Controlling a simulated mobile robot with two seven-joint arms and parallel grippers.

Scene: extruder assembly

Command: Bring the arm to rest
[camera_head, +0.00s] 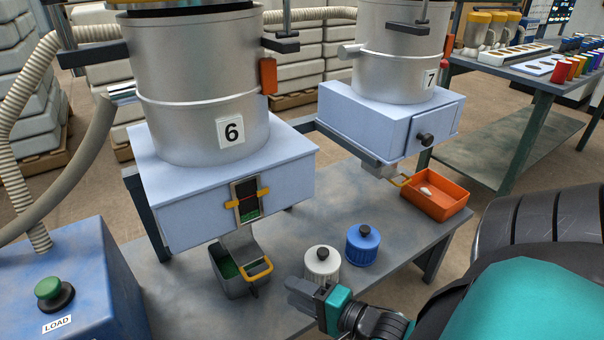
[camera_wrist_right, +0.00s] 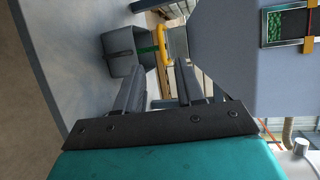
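My right gripper (camera_head: 292,290) is in the lower middle of the head view, in front of the white ribbed canister (camera_head: 323,264). In the right wrist view my right gripper (camera_wrist_right: 160,76) has its two fingers apart, with nothing between them. A grey bin (camera_head: 236,286) with green material inside and a yellow handle stands under the machine marked 6 (camera_head: 205,195). The bin (camera_wrist_right: 122,52) also shows beyond the fingers in the wrist view. My left gripper is in neither view.
A blue canister (camera_head: 363,245) stands beside the white one on the grey table (camera_head: 400,262). An orange tray (camera_head: 437,194) is under machine 7 (camera_head: 385,118). A blue box with a green LOAD button (camera_head: 53,292) is at left. A side bench (camera_head: 530,80) holds coloured cylinders.

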